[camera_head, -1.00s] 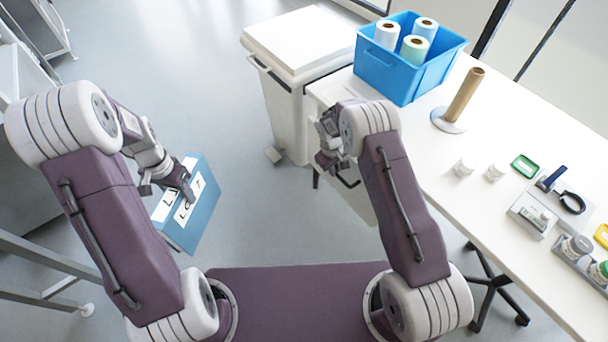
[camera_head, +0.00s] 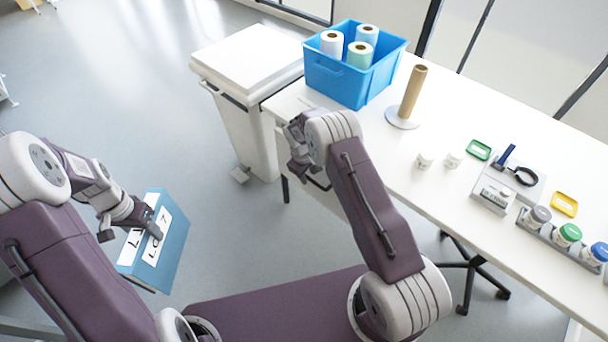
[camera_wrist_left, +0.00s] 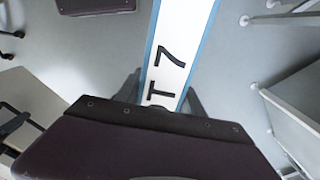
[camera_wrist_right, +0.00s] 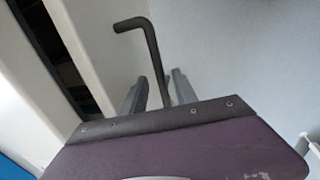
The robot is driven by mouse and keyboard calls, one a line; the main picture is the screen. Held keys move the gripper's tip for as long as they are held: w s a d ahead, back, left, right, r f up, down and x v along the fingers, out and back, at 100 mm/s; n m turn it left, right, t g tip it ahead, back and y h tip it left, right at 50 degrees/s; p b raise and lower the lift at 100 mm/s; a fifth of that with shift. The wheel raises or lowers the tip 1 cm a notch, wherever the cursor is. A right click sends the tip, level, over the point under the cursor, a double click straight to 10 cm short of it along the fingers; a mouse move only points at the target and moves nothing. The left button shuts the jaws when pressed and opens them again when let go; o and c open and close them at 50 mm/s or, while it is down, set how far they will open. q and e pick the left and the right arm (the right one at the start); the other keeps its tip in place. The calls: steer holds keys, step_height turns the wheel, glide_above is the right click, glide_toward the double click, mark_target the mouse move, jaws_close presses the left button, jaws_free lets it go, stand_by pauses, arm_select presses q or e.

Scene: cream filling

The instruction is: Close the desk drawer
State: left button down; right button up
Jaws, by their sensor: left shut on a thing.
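The white desk (camera_head: 450,190) runs along the right in the head view. A pale drawer panel (camera_head: 338,203) shows below its edge, partly hidden by my right arm. In the right wrist view a dark bent handle (camera_wrist_right: 152,50) stands out beside the pale drawer front (camera_wrist_right: 88,45), with a dark gap (camera_wrist_right: 48,45) at its left. My right gripper (camera_head: 298,165) is at the handle, its fingers (camera_wrist_right: 158,90) apart with the handle bar between them. My left gripper (camera_head: 152,225) is shut on a blue binder (camera_head: 172,255) with a white label, also in the left wrist view (camera_wrist_left: 180,50).
A white bin (camera_head: 245,125) stands left of the desk. On the desk are a blue crate (camera_head: 340,85) with rolls, a brown upright tube (camera_head: 412,95), small cups, trays and jars. A chair base (camera_head: 475,270) is under the desk. The floor at left is open.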

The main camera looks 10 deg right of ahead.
step_height(320, 180, up, 12)
steer(key=s+a+p, duration=0.1)
steer(key=a, duration=0.1)
steer(key=shift+s, duration=0.15)
steer(key=shift+f, duration=0.1)
